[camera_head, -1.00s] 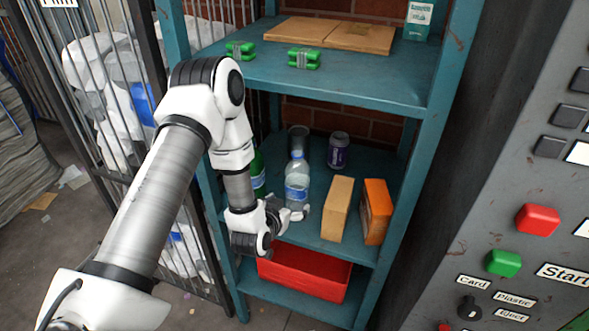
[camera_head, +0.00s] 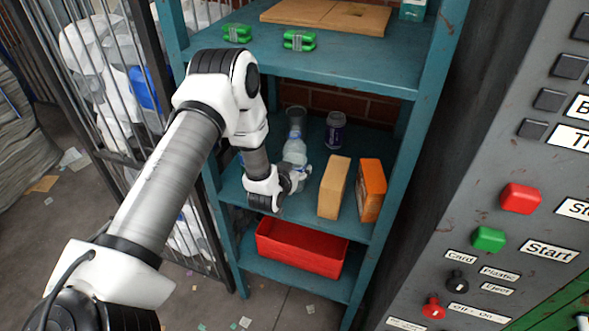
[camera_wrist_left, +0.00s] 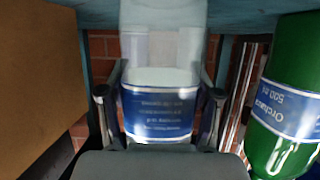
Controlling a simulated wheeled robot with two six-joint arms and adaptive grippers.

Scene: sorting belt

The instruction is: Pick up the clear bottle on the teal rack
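The clear bottle (camera_head: 295,151) with a blue label stands upright on the middle shelf of the teal rack (camera_head: 400,60). In the left wrist view the bottle (camera_wrist_left: 158,105) fills the space between the two fingers of my left gripper (camera_wrist_left: 160,100). The fingers are spread, one on each side of the label, with a narrow gap seeming to show at each side. In the head view my left gripper (camera_head: 297,180) is right in front of the bottle and hides its lower part. My right gripper is not in view.
A green bottle (camera_wrist_left: 285,125) stands close beside the clear one. A red bin (camera_head: 300,248) is below; green packs (camera_head: 299,41) are above.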

